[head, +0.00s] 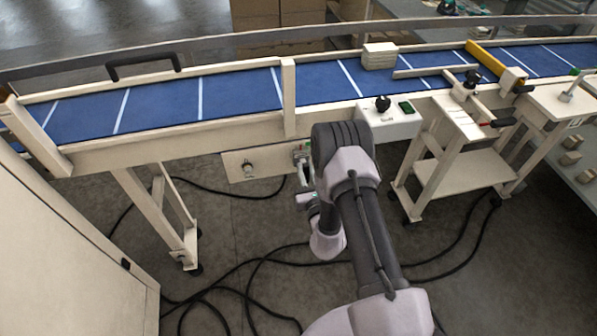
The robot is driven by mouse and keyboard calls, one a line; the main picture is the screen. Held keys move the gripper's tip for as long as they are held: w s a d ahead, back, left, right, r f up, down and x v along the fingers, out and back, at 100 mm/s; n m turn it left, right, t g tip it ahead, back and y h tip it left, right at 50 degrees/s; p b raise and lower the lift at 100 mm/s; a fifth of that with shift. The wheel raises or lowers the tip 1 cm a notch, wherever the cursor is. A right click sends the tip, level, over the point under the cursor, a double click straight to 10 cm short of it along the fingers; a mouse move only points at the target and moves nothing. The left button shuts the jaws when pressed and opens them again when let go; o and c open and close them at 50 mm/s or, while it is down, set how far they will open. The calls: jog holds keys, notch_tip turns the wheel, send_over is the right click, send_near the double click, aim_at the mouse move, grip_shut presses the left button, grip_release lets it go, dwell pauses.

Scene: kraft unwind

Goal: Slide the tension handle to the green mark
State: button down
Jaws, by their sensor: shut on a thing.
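My gripper (301,156) is at the plate's right end, facing the conveyor side. It is shut on a small part there, which I take to be the tension handle. The handle is mostly hidden by the jaws and is too small to make out. I cannot make out the green mark clearly; my arm and gripper cover part of that area.
The blue belt (240,92) with white cross lines runs behind. A control box (392,124) with a black knob and green button is right of my arm. A wheeled stand (462,183) stands further right. Black cables (240,292) lie on the floor. A pale cabinet (70,250) fills the lower left.

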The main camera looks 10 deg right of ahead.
jog(key=d, duration=0.3)
jog(key=shift+w+r, duration=0.1)
jog(key=shift+r, duration=0.05)
jog(key=c, duration=1.3)
grip_release()
